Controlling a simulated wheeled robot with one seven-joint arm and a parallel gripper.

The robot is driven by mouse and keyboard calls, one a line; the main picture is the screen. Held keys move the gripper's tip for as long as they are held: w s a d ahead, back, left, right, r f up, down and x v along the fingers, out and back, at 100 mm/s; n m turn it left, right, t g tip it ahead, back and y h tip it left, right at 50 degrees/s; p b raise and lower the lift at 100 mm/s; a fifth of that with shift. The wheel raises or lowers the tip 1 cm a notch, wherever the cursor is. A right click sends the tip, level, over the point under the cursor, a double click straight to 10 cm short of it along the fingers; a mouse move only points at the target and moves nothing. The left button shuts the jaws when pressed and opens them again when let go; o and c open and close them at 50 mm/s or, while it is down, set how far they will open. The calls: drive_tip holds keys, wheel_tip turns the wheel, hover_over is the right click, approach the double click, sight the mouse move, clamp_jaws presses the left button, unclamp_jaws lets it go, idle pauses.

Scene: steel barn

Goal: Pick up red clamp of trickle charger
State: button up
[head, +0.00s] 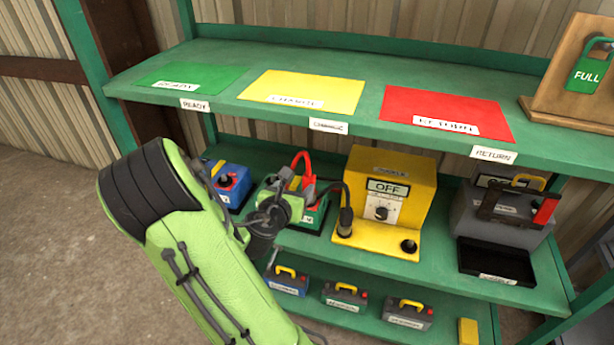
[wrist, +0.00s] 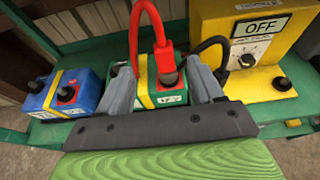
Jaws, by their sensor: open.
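The red clamp (wrist: 164,57) of the trickle charger stands at the green battery (wrist: 172,97) on the middle shelf, with its red cable looping up from it. My gripper (wrist: 162,70) is open, with one finger on each side of the clamp. I cannot tell whether the fingers touch it. In the head view the red clamp (head: 295,183) is partly hidden by my gripper (head: 292,188). The yellow trickle charger (head: 415,180), its sign reading OFF, stands to the right. A black cable (wrist: 213,42) runs beside the right finger.
A blue battery (head: 228,182) stands left of my gripper. The upper shelf (head: 225,60) has green, yellow and red mats and overhangs the work area. A grey battery (head: 500,210) and black tray (head: 497,262) stand right. Several small batteries (head: 345,298) sit on the lower shelf.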

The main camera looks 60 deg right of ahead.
sight(308, 176)
drive_tip(key=p+x, duration=0.1)
drive_tip(key=x, duration=0.3)
drive_tip(key=p+x, duration=0.1)
drive_tip(key=x, duration=0.4)
drive_tip(key=f+p+x, duration=0.1)
drive_tip(key=x, duration=0.3)
drive_tip(key=shift+s+d+f, duration=0.1)
drive_tip(key=shift+s+d, duration=0.05)
drive_tip(key=shift+d, duration=0.05)
drive_tip(key=shift+a, duration=0.1)
drive_tip(key=c, duration=1.2)
clamp_jaws()
